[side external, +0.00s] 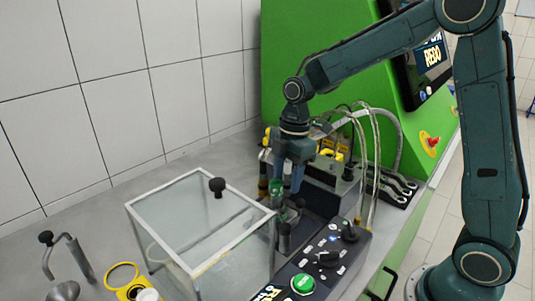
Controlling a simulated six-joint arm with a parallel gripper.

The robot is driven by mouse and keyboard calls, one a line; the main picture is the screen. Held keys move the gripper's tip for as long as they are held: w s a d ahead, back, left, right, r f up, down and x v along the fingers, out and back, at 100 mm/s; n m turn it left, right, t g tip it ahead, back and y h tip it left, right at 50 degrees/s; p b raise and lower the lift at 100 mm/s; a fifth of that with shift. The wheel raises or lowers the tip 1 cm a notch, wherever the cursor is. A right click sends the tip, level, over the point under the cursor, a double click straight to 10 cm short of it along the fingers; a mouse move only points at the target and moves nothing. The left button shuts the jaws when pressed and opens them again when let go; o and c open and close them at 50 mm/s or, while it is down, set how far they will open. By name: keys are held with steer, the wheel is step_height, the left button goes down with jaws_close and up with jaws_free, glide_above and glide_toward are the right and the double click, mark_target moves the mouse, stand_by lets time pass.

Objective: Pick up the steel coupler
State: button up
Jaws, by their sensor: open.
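My gripper (285,188) points down over the pump bench, behind the right rear corner of the clear box. Its jaws are open, with the fingertips close to a small green part (276,187). Dark grey cylindrical fittings (284,236) stand just below and in front of the fingertips. I cannot tell for certain which part is the steel coupler; the small parts around the fingertips are partly hidden by the gripper and the box.
A clear lidded box (200,220) with a black knob stands left of the gripper. A control panel (318,262) with a green button is in front. Hoses (372,140) rise behind right.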

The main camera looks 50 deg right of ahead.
steer(key=shift+f, duration=0.65)
jaws_close()
